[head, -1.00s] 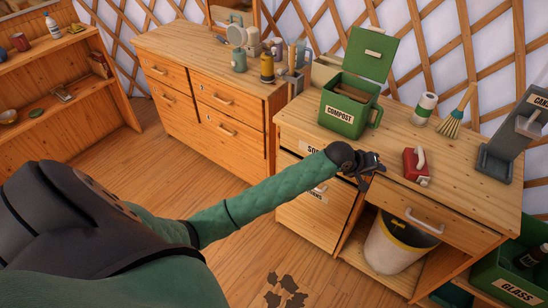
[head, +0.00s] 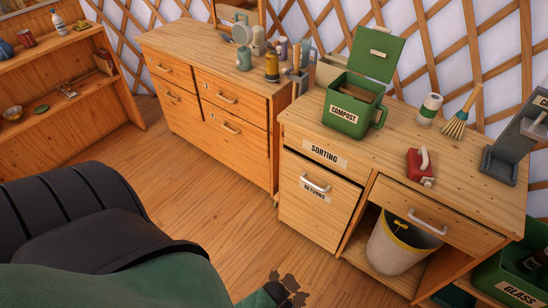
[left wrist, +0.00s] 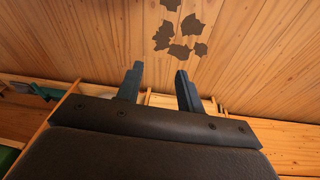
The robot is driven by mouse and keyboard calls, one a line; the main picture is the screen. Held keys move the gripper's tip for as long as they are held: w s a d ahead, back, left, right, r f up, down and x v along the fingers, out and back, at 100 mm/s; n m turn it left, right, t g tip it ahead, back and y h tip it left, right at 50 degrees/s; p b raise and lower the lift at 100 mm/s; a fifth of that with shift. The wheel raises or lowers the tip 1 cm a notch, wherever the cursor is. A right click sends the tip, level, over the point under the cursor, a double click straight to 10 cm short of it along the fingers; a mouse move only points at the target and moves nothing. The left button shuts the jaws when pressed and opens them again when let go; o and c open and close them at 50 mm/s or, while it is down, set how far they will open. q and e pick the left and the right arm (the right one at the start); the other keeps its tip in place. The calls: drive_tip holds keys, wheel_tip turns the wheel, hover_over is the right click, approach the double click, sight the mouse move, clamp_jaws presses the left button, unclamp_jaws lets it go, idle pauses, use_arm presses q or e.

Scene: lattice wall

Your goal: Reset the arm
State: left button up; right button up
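My left gripper (left wrist: 158,78) shows in the left wrist view with its two dark fingers apart and nothing between them. Dark broken pieces (left wrist: 181,38) lie on the wooden floor beyond the fingers. The pieces (head: 292,286) also show there beside the arm. My right gripper is in neither view.
A sorting desk (head: 400,165) stands at the right, bearing a green compost bin (head: 346,112), a red-and-white object (head: 420,165) and a brush (head: 457,122). A wooden dresser (head: 195,75) stands behind. Open floor (head: 195,190) lies between the dresser and my arm.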

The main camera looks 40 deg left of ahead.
use_arm(q)
drive_tip(key=shift+m+g, duration=0.3)
drive_tip(key=s, duration=0.1)
drive_tip(key=s+f, duration=0.1)
drive_tip(key=s, duration=0.1)
drive_tip(key=s+f, duration=0.1)
drive_tip(key=shift+s+a, duration=0.15)
drive_tip(key=shift+s, duration=0.2)
